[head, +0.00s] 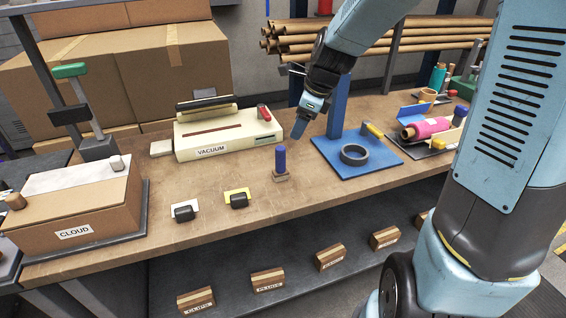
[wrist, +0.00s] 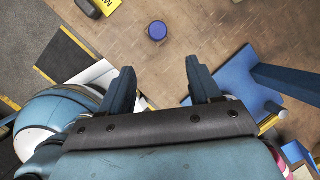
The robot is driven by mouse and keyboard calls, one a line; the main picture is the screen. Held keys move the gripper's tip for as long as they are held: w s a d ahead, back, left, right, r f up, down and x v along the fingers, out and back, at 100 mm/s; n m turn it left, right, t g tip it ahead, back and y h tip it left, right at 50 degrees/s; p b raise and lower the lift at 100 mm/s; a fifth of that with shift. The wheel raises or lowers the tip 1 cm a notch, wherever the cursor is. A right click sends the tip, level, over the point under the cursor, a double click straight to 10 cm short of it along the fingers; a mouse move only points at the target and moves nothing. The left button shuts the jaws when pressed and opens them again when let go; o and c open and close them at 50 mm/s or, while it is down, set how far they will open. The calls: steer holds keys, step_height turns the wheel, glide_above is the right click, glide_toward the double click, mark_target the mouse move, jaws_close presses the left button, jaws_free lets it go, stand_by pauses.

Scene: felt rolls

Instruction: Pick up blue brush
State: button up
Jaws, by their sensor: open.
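The blue brush (head: 280,160) stands upright on the wooden bench, its blue handle up and a brown base below. In the wrist view the round top of the blue brush (wrist: 157,31) shows ahead of the fingers, roughly between their lines. My gripper (head: 305,119) is above the bench, higher than the brush and a little to its right in the head view. In the wrist view my gripper (wrist: 163,74) has its two fingers wide apart with nothing between them. It does not touch the brush.
A blue stand (head: 378,168) with a post and a dark ring is right of the brush. The cream vacuum unit (head: 200,138) lies behind left. Two black items on white (head: 184,211) and yellow (head: 238,199) cards lie left. The bench around the brush is clear.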

mark_target(283, 147)
steer(key=w+a+f, duration=0.1)
steer(key=f, duration=0.2)
steer(key=w+a+f+m, duration=0.1)
steer(key=f, duration=0.2)
steer(key=w+a+f+m, duration=0.1)
steer(key=a+f, duration=0.1)
steer(key=f, duration=0.1)
steer(key=shift+w+f, duration=0.1)
steer(key=shift+f, duration=0.25)
steer(key=shift+s+x, duration=0.2)
steer(key=shift+x, duration=0.85)
steer(key=shift+s+x, duration=0.25)
steer(key=shift+x, duration=0.8)
steer(key=shift+w+a+f, duration=0.2)
steer(key=shift+a+f, duration=0.05)
steer(key=shift+f, duration=0.4)
steer(key=shift+y, duration=0.3)
steer(key=shift+c, duration=0.4)
steer(key=c, duration=1)
steer(key=shift+o, duration=0.2)
